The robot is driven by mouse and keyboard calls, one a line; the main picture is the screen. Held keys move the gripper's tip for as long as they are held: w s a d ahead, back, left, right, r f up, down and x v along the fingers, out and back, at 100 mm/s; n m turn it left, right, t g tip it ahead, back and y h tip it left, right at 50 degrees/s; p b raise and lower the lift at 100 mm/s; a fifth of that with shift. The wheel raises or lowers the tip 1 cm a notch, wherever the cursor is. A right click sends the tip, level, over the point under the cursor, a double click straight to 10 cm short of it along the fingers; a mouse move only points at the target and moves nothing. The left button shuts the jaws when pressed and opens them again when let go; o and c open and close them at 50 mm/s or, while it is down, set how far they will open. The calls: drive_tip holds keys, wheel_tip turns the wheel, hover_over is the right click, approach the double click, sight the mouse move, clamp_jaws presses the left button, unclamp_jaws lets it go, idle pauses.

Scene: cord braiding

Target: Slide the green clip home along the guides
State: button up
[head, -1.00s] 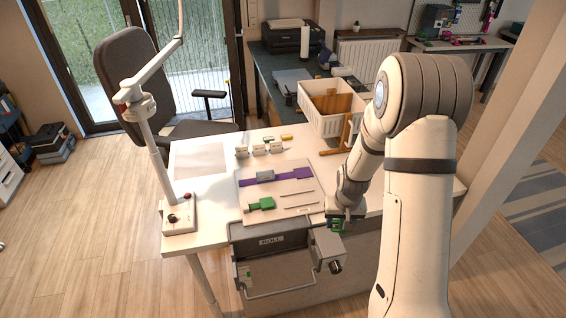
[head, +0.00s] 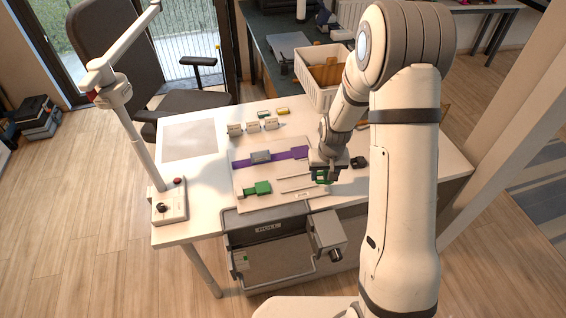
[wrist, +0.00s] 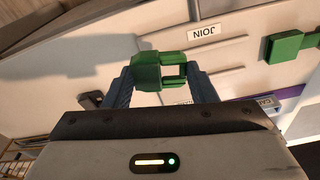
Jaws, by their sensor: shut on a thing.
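My gripper (head: 323,177) is shut on the green clip (wrist: 147,72). The wrist view shows the clip between the two blue-grey fingers, its open pronged end pointing right. In the head view the gripper is at the right end of the pale board (head: 240,203), beside two thin guides (head: 296,177). The mating green piece (head: 257,188) lies at the left of the guides, and it also shows in the wrist view (wrist: 284,47) at upper right. The clip's height above the board is hard to tell.
A purple strap with a grey buckle (head: 260,157) lies across the back of the board. A JOIN label (wrist: 204,32) is on the board. Small labelled blocks (head: 253,126) stand behind it. A white basket (head: 318,92) stands at the back right, and an open grey drawer (head: 268,228) juts out in front.

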drive_tip(key=w+a+r+n, duration=0.1)
drive_tip(key=w+a+n, duration=0.15)
drive_tip(key=a, duration=0.95)
drive_tip(key=b, duration=0.2)
hover_over(285, 185)
drive_tip(key=shift+s+f, duration=0.15)
drive_tip(key=shift+f, duration=1)
drive_tip(key=shift+s+f, duration=0.15)
drive_tip(key=shift+f, duration=0.95)
drive_tip(key=shift+f+b, duration=1)
drive_tip(key=shift+f, duration=0.4)
drive_tip(key=shift+f+b, duration=0.15)
drive_tip(key=shift+b, duration=0.2)
drive_tip(key=o, duration=1)
drive_tip(key=shift+o, duration=0.5)
drive_tip(key=shift+o, duration=1.2)
drive_tip(key=shift+w, duration=0.1)
